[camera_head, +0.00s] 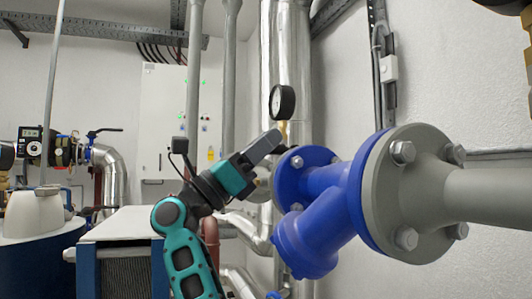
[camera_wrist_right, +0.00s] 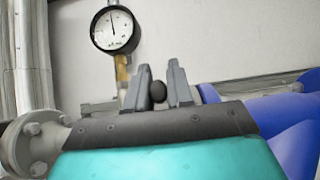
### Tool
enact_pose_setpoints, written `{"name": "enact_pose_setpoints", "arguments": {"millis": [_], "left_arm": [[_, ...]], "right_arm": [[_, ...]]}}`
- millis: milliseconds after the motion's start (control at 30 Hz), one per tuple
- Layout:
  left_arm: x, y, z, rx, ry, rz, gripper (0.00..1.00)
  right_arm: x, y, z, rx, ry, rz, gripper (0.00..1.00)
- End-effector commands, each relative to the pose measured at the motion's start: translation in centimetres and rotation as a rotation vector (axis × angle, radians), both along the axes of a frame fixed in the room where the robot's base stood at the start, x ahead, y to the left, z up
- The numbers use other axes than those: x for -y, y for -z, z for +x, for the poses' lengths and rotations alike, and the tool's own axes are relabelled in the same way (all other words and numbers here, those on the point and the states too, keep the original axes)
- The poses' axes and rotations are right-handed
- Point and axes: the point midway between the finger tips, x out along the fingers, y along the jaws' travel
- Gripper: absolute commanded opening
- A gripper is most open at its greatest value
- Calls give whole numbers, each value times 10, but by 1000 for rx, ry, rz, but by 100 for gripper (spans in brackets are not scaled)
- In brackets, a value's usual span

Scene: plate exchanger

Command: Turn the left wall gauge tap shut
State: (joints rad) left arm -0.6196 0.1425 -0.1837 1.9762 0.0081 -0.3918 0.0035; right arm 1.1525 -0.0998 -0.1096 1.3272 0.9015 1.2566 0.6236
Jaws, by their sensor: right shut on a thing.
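The wall gauge (camera_head: 282,102) is a round black-rimmed dial on a brass stem, above the blue flanged valve in the head view. In the right wrist view the gauge (camera_wrist_right: 115,30) has a white face, with the brass tap body (camera_wrist_right: 122,70) below it. My right gripper (camera_head: 273,138) reaches up to the stem from the lower left. In the wrist view my right gripper (camera_wrist_right: 164,88) has its fingers on both sides of a dark round knob (camera_wrist_right: 158,91), which looks like the end of the tap handle. The rest of the handle is hidden. My left gripper is not in view.
A blue valve body (camera_head: 325,185) with a large grey flange (camera_head: 415,195) stands close to the right of my right gripper. Shiny lagged pipes (camera_head: 285,60) rise behind it. A white cabinet (camera_head: 165,115) stands farther back left.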

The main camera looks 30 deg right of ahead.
Motion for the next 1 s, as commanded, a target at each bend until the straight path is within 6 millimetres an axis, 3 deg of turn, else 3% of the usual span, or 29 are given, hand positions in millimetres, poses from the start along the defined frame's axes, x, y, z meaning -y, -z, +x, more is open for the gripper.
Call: {"name": "enact_pose_setpoints", "arguments": {"millis": [367,400,600,1000], "left_arm": [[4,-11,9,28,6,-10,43],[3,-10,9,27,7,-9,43],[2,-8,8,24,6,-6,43],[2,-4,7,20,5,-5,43]], "right_arm": [[-1,2,0,-10,0,-36,0],[-1,2,0,-10,0,-36,23],[-1,2,0,-10,0,-35,42],[-10,12,3,-12,-2,-33,43]]}}
